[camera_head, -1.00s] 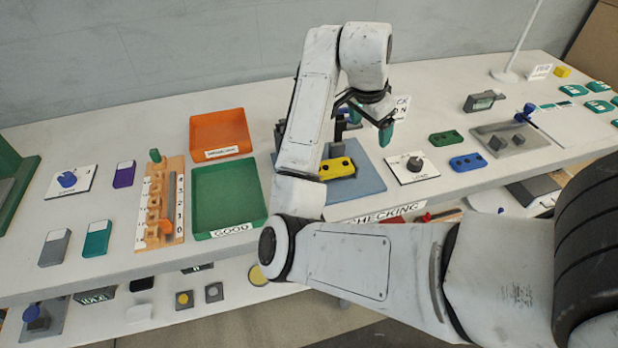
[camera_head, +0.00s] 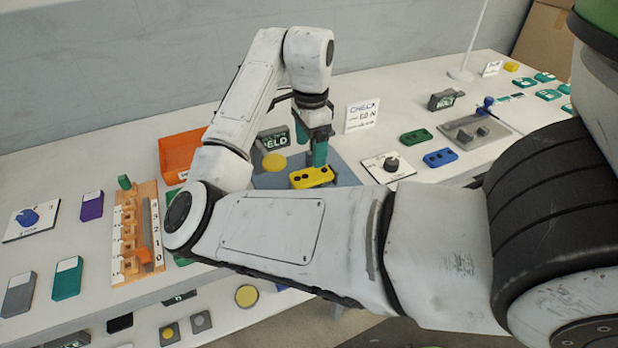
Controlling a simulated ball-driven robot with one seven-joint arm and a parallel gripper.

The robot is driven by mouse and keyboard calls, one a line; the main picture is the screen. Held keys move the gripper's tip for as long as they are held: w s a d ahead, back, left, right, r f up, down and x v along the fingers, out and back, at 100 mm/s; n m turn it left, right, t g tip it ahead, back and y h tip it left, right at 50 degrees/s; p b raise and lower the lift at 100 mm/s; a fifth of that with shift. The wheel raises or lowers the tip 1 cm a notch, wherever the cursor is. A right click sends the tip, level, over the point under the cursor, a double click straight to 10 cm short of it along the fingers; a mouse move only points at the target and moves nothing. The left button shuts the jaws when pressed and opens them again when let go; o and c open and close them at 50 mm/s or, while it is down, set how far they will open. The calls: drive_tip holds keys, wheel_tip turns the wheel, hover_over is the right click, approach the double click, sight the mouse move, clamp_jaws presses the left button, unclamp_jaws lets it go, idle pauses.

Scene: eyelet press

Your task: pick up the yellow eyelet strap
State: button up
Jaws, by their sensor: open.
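The yellow eyelet strap (camera_head: 312,178) lies on the blue-grey base plate (camera_head: 347,176) in the middle of the bench, with dark holes along its top. I see nothing between the fingers. Whether a fingertip touches the strap cannot be told from this angle. My forearm hides the near part of the base plate.
A yellow round disc (camera_head: 274,162) and a dark display (camera_head: 273,139) stand left of the gripper. An orange tray (camera_head: 181,152) is further left. A knob plate (camera_head: 388,167), a green strap (camera_head: 416,137) and a blue strap (camera_head: 440,158) lie to the right.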

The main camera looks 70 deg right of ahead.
sight(311, 174)
drive_tip(key=shift+s+d+f, duration=0.1)
drive_tip(key=shift+f, duration=3.75)
drive_tip(key=shift+c, duration=0.5)
drive_tip(key=c, duration=1.1)
drive_tip(key=shift+r, duration=0.2)
